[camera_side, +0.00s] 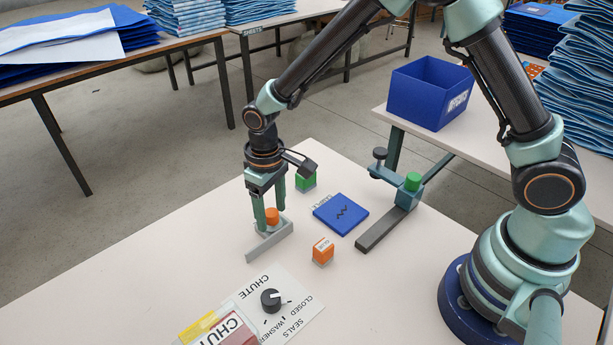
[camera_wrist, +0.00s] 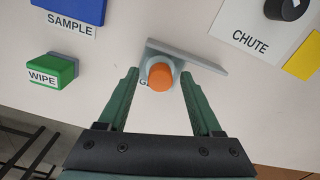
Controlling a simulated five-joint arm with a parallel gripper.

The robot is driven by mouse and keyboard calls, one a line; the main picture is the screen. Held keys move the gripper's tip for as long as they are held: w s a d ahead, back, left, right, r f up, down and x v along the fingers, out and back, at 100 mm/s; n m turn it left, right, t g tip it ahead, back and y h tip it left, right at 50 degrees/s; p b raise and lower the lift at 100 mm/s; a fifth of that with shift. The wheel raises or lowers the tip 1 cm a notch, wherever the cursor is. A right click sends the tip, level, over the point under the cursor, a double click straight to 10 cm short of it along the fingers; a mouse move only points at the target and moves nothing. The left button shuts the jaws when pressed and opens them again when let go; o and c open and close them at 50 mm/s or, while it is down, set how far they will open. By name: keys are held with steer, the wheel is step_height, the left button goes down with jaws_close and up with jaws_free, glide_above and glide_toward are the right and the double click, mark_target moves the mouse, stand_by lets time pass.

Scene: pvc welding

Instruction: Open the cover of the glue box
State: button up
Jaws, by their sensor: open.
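An orange round cap (camera_side: 272,216) sits on a grey cylinder beside a grey angled rail (camera_side: 271,243). In the wrist view the cap (camera_wrist: 160,77) is between my gripper's green fingers, with a label starting with "G" mostly hidden under it. My gripper (camera_side: 270,222) points down and is open around the cap; in the wrist view its fingertips (camera_wrist: 160,72) are apart, with a gap visible on both sides. A small orange box (camera_side: 323,250) with a white label stands to the right on the table; its lettering is too small to read surely. I cannot tell which is the glue box.
A green WIPE box (camera_wrist: 52,72) and a blue SAMPLE pad (camera_side: 341,213) lie nearby. A CHUTE panel with a black dial (camera_side: 271,300) lies in front. Bare table separates them.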

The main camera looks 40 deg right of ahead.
jaws_close()
stand_by(1.4)
